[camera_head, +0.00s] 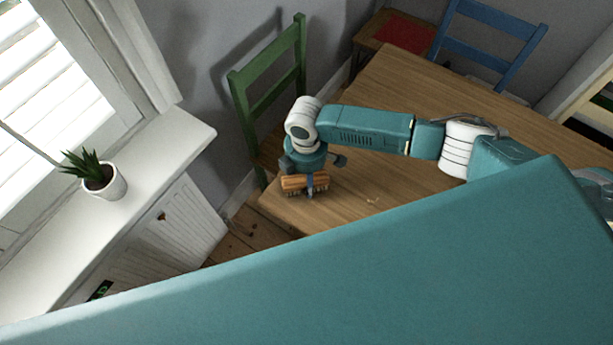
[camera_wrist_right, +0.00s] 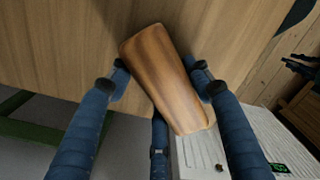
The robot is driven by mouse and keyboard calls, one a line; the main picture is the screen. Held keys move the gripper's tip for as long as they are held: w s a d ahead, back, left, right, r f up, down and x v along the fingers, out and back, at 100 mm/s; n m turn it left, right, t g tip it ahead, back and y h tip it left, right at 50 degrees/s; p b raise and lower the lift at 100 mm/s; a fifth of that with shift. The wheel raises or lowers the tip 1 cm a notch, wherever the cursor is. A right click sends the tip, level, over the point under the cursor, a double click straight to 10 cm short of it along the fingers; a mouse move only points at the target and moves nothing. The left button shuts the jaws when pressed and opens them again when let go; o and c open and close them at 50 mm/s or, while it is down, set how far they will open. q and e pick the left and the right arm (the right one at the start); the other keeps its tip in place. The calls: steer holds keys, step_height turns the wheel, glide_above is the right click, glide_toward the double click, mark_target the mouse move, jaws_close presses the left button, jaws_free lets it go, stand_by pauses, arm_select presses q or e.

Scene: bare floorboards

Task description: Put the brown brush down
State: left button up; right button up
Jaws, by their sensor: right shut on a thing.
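The brown brush (camera_head: 304,182) is in my right gripper (camera_head: 310,190), near the left corner of the wooden table (camera_head: 400,98) in the head view. Its bristles point down. I cannot tell whether the bristles touch the table. My left gripper is not in view.
A green chair (camera_head: 247,100) stands at the table's far left side and a blue chair (camera_head: 490,45) behind it. A potted plant (camera_head: 100,180) sits on the white windowsill (camera_head: 165,150). The table's middle is clear beside my arm.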

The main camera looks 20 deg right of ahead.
steer(key=shift+f, duration=0.2)
steer(key=o, duration=1)
steer(key=shift+r, duration=0.15)
step_height(320, 180, up, 11)
steer(key=shift+b, duration=1.05)
steer(key=shift+r, duration=0.6)
